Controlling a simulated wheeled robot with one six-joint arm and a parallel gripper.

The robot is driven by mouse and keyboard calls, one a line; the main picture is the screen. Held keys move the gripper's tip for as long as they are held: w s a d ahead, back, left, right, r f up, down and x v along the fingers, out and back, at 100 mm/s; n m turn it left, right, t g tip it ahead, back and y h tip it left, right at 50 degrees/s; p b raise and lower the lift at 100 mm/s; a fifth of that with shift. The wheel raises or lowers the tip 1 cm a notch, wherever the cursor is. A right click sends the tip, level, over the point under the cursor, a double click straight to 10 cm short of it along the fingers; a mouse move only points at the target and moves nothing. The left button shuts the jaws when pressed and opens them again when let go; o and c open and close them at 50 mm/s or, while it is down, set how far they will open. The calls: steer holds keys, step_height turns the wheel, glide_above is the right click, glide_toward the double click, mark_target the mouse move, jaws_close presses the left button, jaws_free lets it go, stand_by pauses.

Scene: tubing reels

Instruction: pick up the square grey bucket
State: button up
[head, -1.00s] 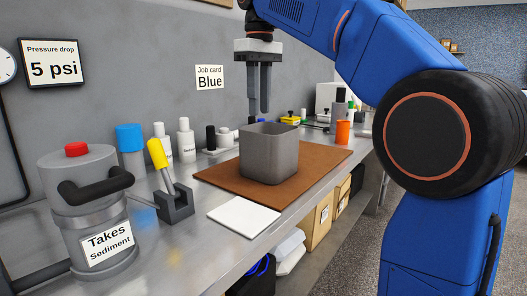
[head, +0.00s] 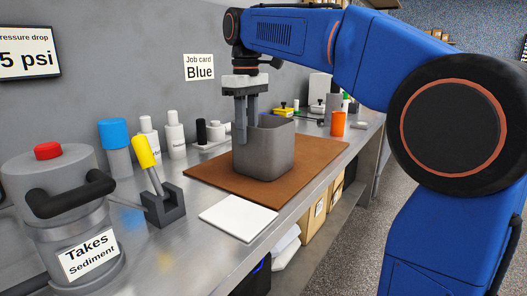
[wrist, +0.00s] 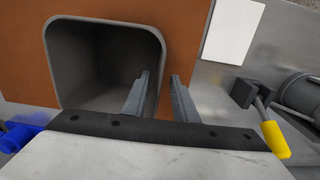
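The square grey bucket (head: 264,154) stands upright on the brown mat (head: 215,175) on the metal bench. In the wrist view its open top (wrist: 105,60) faces me and its inside looks empty. My gripper (head: 246,135) is open, pointing down at the bucket's near-left wall. In the wrist view the gripper (wrist: 158,98) has one finger over the bucket's opening and the other outside the wall, over the mat (wrist: 187,40). The wall lies between the two fingers. I cannot tell whether either finger touches it.
A white pad (head: 238,217) lies in front of the mat. A yellow-handled lever (head: 146,152) and a grey canister labelled Takes Sediment (head: 68,215) stand at left. White bottles (head: 174,135) line the back wall. An orange cup (head: 338,124) stands beyond the mat.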

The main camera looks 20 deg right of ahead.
steer(key=shift+d+f, duration=0.1)
steer(key=shift+f, duration=3.2)
jaws_close()
